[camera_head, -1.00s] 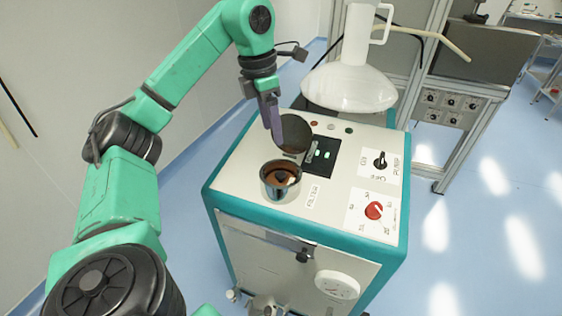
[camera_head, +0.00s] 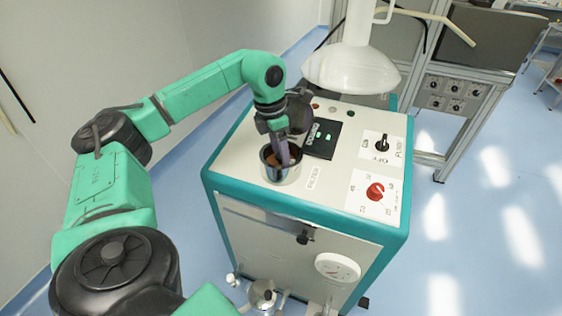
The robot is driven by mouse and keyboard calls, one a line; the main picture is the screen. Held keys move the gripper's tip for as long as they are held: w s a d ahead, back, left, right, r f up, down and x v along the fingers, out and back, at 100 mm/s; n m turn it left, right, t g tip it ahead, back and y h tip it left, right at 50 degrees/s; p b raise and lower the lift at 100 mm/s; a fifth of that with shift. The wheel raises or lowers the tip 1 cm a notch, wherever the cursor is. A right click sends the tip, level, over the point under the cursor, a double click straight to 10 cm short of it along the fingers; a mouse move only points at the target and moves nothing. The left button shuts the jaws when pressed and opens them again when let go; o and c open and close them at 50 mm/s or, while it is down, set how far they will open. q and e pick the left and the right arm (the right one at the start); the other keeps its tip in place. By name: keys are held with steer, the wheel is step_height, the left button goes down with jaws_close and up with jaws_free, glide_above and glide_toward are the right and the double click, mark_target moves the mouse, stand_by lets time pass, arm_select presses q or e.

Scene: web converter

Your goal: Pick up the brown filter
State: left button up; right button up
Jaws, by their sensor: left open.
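The brown filter (camera_head: 273,160) sits inside a round metallic cup (camera_head: 280,174) set in the top of the white and teal machine (camera_head: 232,165). Only part of its brown inside shows. My left gripper (camera_head: 284,160) points down over the cup, with its fingertips at or just inside the opening. The gripper is open; whether a finger touches the filter cannot be told. My right gripper is not in view.
A dark round lid (camera_head: 299,113) stands open behind the cup, close to my left wrist. A white glass vessel (camera_head: 350,70) hangs over the back of the machine. A red knob (camera_head: 375,191) and a black knob (camera_head: 382,142) stand on the right of the panel.

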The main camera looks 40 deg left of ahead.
arm_select(q)
jaws_close()
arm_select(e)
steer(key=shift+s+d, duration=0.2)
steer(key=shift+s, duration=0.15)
arm_select(q)
steer(key=shift+r, duration=0.15)
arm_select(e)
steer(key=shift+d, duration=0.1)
arm_select(q)
step_height(320, 180, up, 20)
steer(key=p, duration=0.6)
steer(key=shift+p, duration=0.3)
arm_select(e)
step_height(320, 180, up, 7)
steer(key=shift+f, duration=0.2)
